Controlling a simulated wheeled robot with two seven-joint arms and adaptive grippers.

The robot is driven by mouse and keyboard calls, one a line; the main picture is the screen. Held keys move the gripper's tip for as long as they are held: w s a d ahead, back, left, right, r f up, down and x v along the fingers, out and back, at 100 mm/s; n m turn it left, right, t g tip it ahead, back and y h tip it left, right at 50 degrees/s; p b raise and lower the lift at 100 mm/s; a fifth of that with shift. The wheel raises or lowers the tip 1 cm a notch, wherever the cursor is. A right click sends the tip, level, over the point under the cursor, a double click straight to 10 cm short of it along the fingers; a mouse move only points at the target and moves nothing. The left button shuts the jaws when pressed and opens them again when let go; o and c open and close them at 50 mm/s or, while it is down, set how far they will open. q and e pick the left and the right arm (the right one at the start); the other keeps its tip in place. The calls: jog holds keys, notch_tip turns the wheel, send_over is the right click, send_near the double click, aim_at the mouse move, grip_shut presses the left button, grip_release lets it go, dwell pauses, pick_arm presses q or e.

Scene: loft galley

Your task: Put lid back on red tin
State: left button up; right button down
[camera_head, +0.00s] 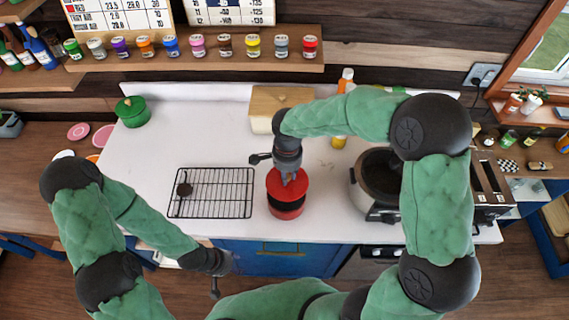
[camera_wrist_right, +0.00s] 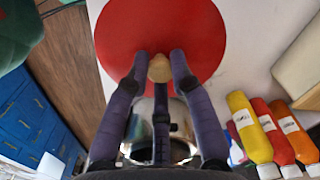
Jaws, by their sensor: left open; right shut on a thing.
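The red lid (camera_head: 274,186) is a round disc with a pale knob (camera_wrist_right: 159,68). My right gripper (camera_head: 289,178) points down from above, and its fingers are closed around the knob in the right wrist view (camera_wrist_right: 159,62). The red tin (camera_head: 287,211) stands upright on the white counter directly below the lid. A dark band shows between the lid and the tin's lower red part; I cannot tell whether the lid touches the tin. My left gripper (camera_head: 215,288) hangs low in front of the counter, empty and away from the tin.
A black wire rack (camera_head: 211,208) with a small dark round thing (camera_head: 184,189) lies left of the tin. A dark-mouthed cooker (camera_head: 358,197) stands close on the right, with a toaster (camera_head: 492,190) beyond. A wooden-topped box (camera_head: 268,102) and a green pot (camera_head: 133,111) stand behind.

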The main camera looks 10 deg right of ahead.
aim_at(287, 187)
jog(key=shift+s+a+p, duration=0.15)
jog(key=shift+s+p, duration=0.1)
jog(key=shift+p, duration=0.2)
jog(key=shift+f+b, duration=1)
jog(key=shift+f, duration=1.05)
jog(key=shift+f+b, duration=1.15)
jog(key=shift+b, duration=0.5)
jog(key=shift+f+b, duration=0.15)
jog(key=shift+b, duration=0.5)
dwell(0.6)
jog(key=c, duration=0.5)
grip_release()
